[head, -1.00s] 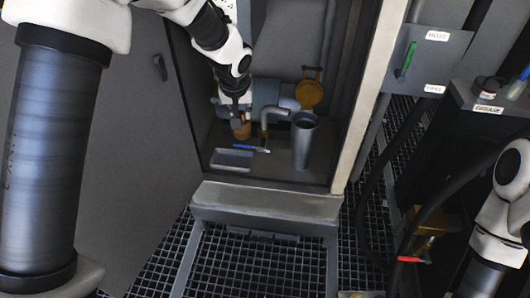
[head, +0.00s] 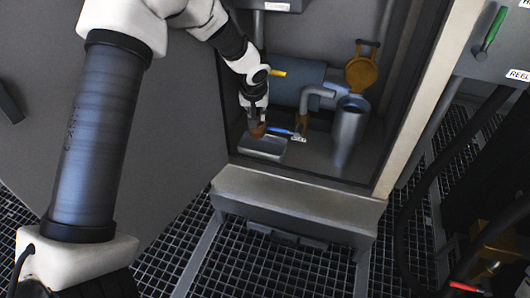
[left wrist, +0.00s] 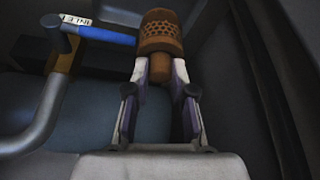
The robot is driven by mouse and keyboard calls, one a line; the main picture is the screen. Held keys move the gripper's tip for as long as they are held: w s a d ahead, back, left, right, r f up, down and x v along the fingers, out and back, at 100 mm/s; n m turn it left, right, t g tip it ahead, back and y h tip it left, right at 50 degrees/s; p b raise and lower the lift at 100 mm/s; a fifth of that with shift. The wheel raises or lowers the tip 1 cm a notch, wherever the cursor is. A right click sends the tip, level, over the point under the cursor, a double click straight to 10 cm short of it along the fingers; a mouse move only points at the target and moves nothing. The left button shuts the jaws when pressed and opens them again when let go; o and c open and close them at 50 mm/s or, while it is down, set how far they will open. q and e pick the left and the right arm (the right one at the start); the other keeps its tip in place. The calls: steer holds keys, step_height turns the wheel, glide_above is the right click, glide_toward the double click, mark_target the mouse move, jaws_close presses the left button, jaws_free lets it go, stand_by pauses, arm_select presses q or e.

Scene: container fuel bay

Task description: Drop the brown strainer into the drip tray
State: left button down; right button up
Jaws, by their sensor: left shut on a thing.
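The brown strainer (left wrist: 160,35) is a perforated cylinder with a narrower stem. My left gripper (left wrist: 160,72) is shut on its stem, as the left wrist view shows. In the head view the strainer (head: 257,130) hangs below my left gripper (head: 257,117), at the back edge of the drip tray. The drip tray (head: 262,148) is a shallow grey rectangular pan on the cabinet floor, near its front left. Whether the strainer touches the tray is hard to tell. My right gripper is not in view.
A bent grey pipe (head: 315,93), a grey cylinder (head: 349,130) and a yellow cap (head: 361,73) stand further right. The cabinet sill (head: 290,200) runs in front.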

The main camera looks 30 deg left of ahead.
arm_select(q)
steer(key=shift+f, duration=0.1)
steer(key=c, duration=0.9)
jaws_free()
steer(key=v, duration=1.2)
steer(key=shift+s, duration=0.1)
